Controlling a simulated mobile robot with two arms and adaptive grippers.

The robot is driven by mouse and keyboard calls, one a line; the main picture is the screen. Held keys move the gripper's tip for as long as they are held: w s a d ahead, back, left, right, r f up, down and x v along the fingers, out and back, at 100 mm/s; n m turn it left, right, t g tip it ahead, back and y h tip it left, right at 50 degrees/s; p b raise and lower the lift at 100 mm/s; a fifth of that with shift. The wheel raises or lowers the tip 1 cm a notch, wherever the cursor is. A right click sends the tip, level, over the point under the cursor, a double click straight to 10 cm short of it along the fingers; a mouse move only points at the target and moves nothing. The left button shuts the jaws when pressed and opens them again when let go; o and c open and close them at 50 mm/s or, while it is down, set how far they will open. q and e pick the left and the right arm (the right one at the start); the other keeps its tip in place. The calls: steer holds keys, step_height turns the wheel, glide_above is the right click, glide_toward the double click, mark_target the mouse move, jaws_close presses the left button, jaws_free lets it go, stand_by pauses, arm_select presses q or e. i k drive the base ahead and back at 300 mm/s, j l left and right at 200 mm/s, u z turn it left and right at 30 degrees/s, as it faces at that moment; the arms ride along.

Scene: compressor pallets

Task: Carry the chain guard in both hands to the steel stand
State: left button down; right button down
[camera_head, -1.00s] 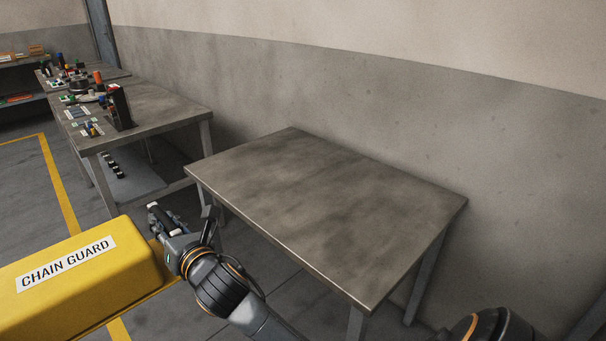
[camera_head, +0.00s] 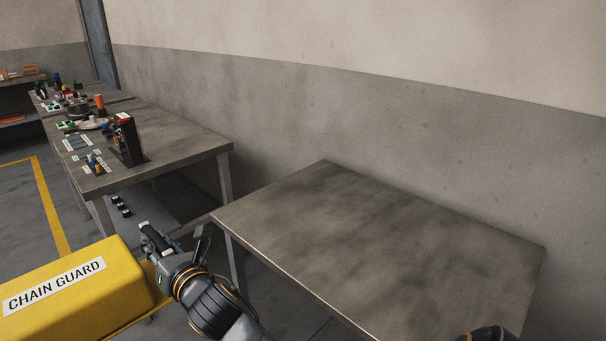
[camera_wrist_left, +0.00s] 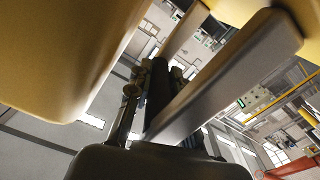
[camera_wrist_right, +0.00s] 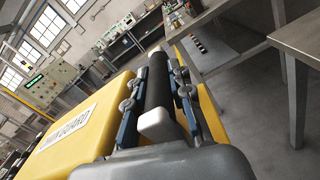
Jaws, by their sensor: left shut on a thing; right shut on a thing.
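The yellow chain guard (camera_head: 85,290), with a white label, is held up in front of me at the lower left of the head view. It also shows in the right wrist view (camera_wrist_right: 100,120) and fills the top of the left wrist view (camera_wrist_left: 60,50). My right gripper (camera_head: 150,238) is shut on a dark bar at the guard's right end, seen between its fingers in the right wrist view. My left gripper (camera_wrist_left: 145,100) is shut on the guard's other end and is outside the head view. The steel stand (camera_head: 380,245) is bare, right of the guard.
A steel workbench (camera_head: 180,135) with several small parts and a dark upright block (camera_head: 130,140) stands at the left, beyond a gap from the stand. A grey wall (camera_head: 430,130) runs behind both. A yellow floor line (camera_head: 50,210) lies at far left.

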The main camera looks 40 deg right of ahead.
mark_target(354, 247)
steer(key=i, duration=0.9)
steer(key=i+j+z, duration=0.2)
steer(key=i, duration=0.5)
steer(key=l+z, duration=0.1)
steer(key=z, duration=2.7)
